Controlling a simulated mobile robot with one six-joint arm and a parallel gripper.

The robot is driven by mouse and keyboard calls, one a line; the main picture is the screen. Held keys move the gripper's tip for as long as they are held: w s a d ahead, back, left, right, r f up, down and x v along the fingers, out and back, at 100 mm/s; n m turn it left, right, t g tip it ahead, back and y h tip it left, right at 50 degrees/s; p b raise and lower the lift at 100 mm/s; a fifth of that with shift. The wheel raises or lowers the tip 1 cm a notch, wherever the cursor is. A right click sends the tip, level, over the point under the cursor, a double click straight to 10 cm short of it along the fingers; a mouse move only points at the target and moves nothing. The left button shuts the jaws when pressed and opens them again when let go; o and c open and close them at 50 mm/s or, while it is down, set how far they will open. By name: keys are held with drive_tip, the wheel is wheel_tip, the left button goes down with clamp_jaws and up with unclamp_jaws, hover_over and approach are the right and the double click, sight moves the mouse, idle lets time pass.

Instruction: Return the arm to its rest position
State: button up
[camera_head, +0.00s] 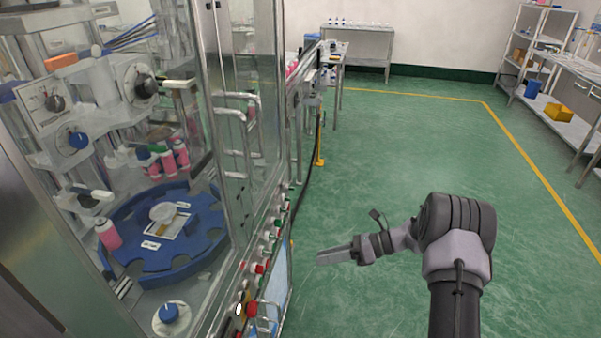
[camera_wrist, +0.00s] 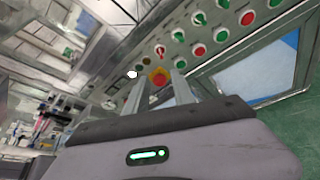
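My gripper (camera_head: 322,257) is held out to the left from my arm, above the green floor and to the right of the machine's button panel (camera_head: 262,255). In the wrist view my gripper (camera_wrist: 157,92) shows two fingers standing apart with nothing between them. Beyond the gap is a red button on a yellow base (camera_wrist: 158,78), on the panel; the fingers appear clear of it. My arm is bent at the elbow in the head view.
The glass-walled crimping machine stands at left, with a blue turntable (camera_head: 125,250) and pink cans (camera_head: 108,234) inside. Door handles (camera_head: 236,115) stick out. Open green floor (camera_head: 410,140) lies behind and right. Shelves (camera_head: 540,45) and a bench (camera_head: 560,105) stand far right.

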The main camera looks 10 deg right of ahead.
drive_tip(key=s+a+r+n+g+h+b, duration=0.1)
drive_tip(key=s+a+r+n+h, duration=0.2)
drive_tip(key=s+r+n, duration=0.45)
drive_tip(key=s+a+r+n+h+b, duration=0.1)
drive_tip(key=s+a+r+n+h, duration=0.25)
drive_tip(key=r, duration=0.65)
drive_tip(key=s+d+r+n+t+h, duration=0.1)
drive_tip(key=s+r+n+t+h, duration=0.1)
drive_tip(key=s+n, duration=0.3)
drive_tip(key=s+d+r+n+t+h+b, duration=0.1)
drive_tip(key=s+n, duration=0.4)
drive_tip(key=s, duration=0.8)
drive_tip(key=shift+r+n+t+h, duration=0.4)
drive_tip(key=shift+t+h, duration=0.5)
drive_tip(key=shift+h, duration=0.25)
